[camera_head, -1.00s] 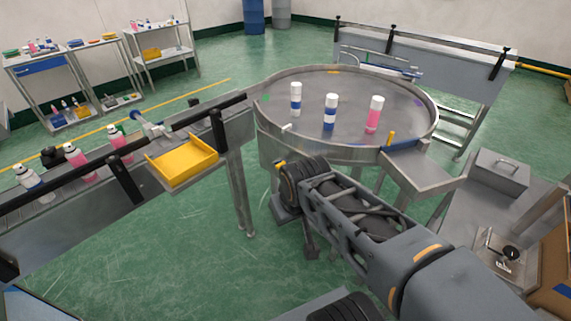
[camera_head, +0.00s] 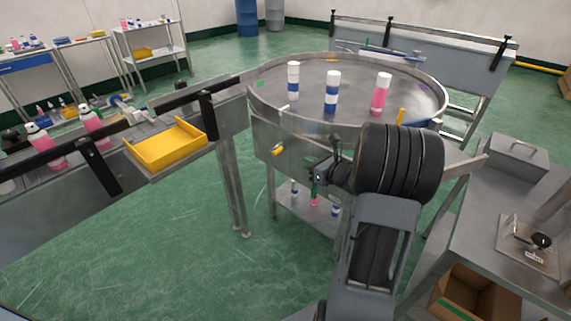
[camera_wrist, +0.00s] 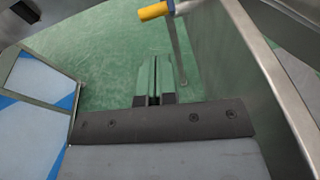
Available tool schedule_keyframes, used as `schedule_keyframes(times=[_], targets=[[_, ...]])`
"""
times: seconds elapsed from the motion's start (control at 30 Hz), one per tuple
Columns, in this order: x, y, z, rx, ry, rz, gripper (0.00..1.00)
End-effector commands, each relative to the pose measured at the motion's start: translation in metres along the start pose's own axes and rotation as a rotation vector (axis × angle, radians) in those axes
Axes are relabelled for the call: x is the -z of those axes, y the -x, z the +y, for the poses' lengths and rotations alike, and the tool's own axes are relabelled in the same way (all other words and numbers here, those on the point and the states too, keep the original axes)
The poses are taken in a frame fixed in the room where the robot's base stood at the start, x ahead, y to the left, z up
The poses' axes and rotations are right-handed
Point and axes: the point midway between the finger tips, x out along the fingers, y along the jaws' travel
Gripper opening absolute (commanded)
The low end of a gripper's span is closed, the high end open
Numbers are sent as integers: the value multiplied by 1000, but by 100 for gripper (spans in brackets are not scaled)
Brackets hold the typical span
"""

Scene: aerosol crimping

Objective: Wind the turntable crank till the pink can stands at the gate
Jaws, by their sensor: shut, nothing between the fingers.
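The round grey turntable (camera_head: 270,100) carries a pink can with a white top (camera_head: 381,95) at right and two blue-and-white cans, one in the middle (camera_head: 332,92) and one at left (camera_head: 293,80). The yellow crank handle (camera_head: 277,151) sticks out from the turntable's front side; it also shows at the top of the wrist view (camera_wrist: 156,11). My gripper (camera_head: 316,172) is in front of the turntable's side, right of the handle and apart from it. In the wrist view its fingers (camera_wrist: 154,75) are together and empty. My arm hides the turntable's front right and part of the rim there.
A conveyor with pink bottles (camera_head: 94,122) and a yellow tray (camera_head: 168,148) stands at left. A steel bench (camera_head: 500,180) is at right, with a cardboard box (camera_head: 475,295) beneath. A shelf with small bottles lies under the turntable. Green floor is open at front left.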

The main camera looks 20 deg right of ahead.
Motion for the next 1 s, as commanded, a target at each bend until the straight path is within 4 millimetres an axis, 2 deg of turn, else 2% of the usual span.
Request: schedule_keyframes(times=[0.03,0.17,0.7,1.0], targets=[[6,1,0,-21,30,-8,0],[10,-3,2,-57,82,-25,0],[7,-79,8,-64,94,-28,0],[7,-95,8,-61,94,-29,0]])
